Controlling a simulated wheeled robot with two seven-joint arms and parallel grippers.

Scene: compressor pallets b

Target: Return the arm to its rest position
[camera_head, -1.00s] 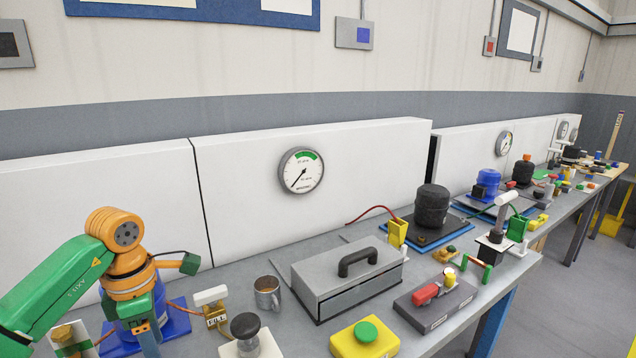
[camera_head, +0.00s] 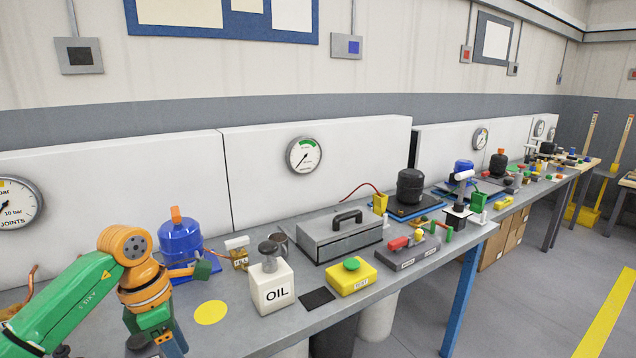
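My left arm, green with an orange joint (camera_head: 124,245), comes in from the left over the front of the grey bench. Its gripper (camera_head: 172,345) points down at the bottom edge of the picture, in front of the bench. The fingertips are small and partly cut off, so I cannot tell whether they are open or shut. I see nothing clearly held there. My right arm and gripper are not in view.
Near the arm stand a blue compressor (camera_head: 181,241) and a white OIL can (camera_head: 272,287). A yellow disc (camera_head: 210,312) lies on the bench. Further right are a grey toolbox (camera_head: 340,236) and a yellow button box (camera_head: 351,276).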

